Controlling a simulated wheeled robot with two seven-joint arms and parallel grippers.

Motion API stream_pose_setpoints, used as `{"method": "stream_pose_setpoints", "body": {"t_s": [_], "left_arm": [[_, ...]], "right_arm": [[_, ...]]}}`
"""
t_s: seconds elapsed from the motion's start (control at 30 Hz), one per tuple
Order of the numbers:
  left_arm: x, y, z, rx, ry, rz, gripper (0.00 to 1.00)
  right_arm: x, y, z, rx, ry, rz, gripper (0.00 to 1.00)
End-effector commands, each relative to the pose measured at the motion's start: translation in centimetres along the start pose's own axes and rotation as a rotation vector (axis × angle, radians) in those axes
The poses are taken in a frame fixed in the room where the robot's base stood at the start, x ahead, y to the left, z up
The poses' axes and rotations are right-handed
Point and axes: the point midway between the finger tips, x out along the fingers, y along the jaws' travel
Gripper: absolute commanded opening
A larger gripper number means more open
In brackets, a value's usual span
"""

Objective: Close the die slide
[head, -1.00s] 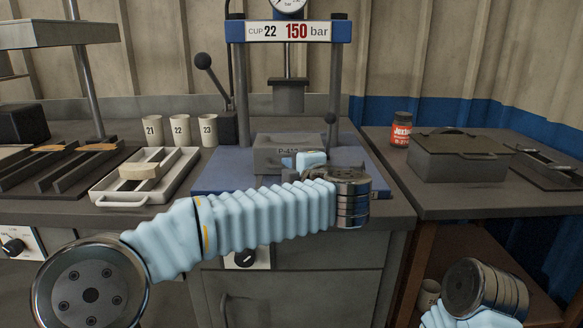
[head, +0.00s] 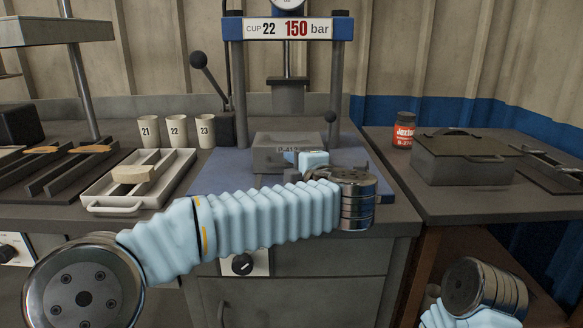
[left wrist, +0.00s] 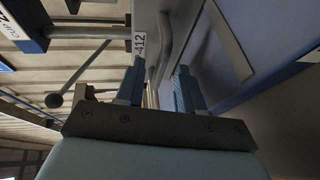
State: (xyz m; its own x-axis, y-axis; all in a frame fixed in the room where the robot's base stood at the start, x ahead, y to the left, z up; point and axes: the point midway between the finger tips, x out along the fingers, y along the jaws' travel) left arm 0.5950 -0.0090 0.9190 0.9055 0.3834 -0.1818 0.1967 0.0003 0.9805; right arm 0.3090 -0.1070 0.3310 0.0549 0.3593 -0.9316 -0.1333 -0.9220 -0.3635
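The die slide (head: 272,155), a grey block with a label ending in 412, sits on the blue base (head: 215,172) of the press. In the left wrist view its label (left wrist: 139,43) and a grey bar handle (left wrist: 166,45) show. My left gripper (head: 289,157) is at the block's front, with its light-blue housing covering part of the label. In the left wrist view my left gripper (left wrist: 161,80) has its two blue fingers apart, one on each side of the bar. Contact cannot be told. My right gripper is out of view; only part of that arm shows at the lower right.
The press ram (head: 287,95) hangs above the block. Left are cups (head: 177,130) and a pale tray (head: 108,197) holding a block. Right are a red jar (head: 405,131) and a lidded dark box (head: 462,160). A lever with a black ball (head: 198,60) stands left of the press.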

Motion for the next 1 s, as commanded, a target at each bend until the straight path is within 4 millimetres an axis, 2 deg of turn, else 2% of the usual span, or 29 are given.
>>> {"method": "stream_pose_setpoints", "body": {"t_s": [0.3,0.5,0.7,0.93,1.0], "left_arm": [[-7.5,-0.1,0.1,0.000,-0.004,0.004,0.38],[-11.2,0.0,0.1,-0.001,-0.003,0.003,0.38],[-12.6,0.0,0.0,-0.001,-0.001,0.001,0.38],[-12.7,0.0,0.0,-0.001,-0.001,0.001,0.38],[-12.7,0.2,0.1,-0.001,-0.007,0.008,0.27]], "right_arm": [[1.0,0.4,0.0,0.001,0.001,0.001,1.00],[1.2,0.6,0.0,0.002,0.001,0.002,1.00],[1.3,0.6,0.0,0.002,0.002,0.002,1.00],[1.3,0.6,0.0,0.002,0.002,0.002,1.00],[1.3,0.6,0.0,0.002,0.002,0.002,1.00]]}}
